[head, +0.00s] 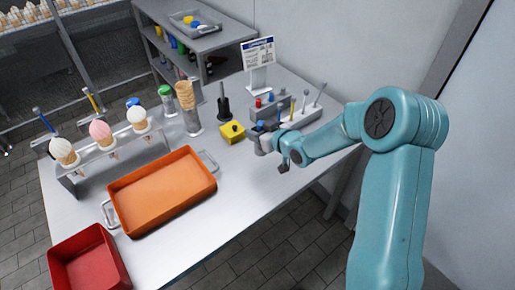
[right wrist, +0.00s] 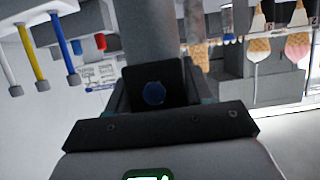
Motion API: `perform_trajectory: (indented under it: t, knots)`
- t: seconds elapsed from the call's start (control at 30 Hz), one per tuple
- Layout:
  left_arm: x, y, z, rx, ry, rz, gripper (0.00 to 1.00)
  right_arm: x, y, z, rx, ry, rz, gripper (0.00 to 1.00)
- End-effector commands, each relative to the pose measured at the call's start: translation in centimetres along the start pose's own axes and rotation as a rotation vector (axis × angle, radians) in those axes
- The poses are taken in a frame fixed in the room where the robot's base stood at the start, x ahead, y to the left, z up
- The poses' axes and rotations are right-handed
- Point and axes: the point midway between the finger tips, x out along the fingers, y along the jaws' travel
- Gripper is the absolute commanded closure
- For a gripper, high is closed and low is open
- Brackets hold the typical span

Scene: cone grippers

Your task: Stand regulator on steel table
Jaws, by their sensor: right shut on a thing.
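My right gripper (head: 264,143) reaches in from the right, low over the right part of the steel table (head: 246,185). It is shut on a grey cylindrical thing (right wrist: 148,30), which I take to be the regulator. In the right wrist view this shows between the dark jaws, with a dark square part and a round blue face (right wrist: 154,93) at the jaws. In the head view the gripper mostly hides it, and a small blue part (head: 259,125) shows just above the jaws. I cannot tell whether it touches the table. My left gripper is not in view.
A yellow block (head: 232,132) with a dark knob stands just left of my right gripper. A grey rack (head: 300,118) with rods is close behind. An orange tray (head: 162,190), a cone stand (head: 110,160) and a red bin (head: 90,265) are left. The front right tabletop is clear.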

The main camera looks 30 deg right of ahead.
Motion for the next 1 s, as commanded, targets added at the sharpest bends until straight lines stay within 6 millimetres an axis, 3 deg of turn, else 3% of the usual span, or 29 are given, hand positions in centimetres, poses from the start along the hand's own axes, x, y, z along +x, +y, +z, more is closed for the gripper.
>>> perform_trajectory:
  t: [0.1,0.5,0.9,0.93,1.0]
  knots:
    - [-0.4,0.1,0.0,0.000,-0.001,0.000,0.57,0.9,0.0,2.2,0.001,-0.001,0.000,0.87]
    - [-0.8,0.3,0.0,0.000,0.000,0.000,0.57,3.1,0.0,6.5,-0.001,0.002,0.000,0.87]
    - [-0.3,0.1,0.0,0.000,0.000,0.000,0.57,3.5,0.0,7.1,-0.002,0.004,0.000,0.87]
    - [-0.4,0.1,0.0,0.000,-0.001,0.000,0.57,3.4,0.0,7.0,-0.001,0.002,-0.001,0.42]
    - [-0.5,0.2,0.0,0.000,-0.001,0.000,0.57,3.4,0.0,7.0,-0.001,0.002,-0.001,0.23]
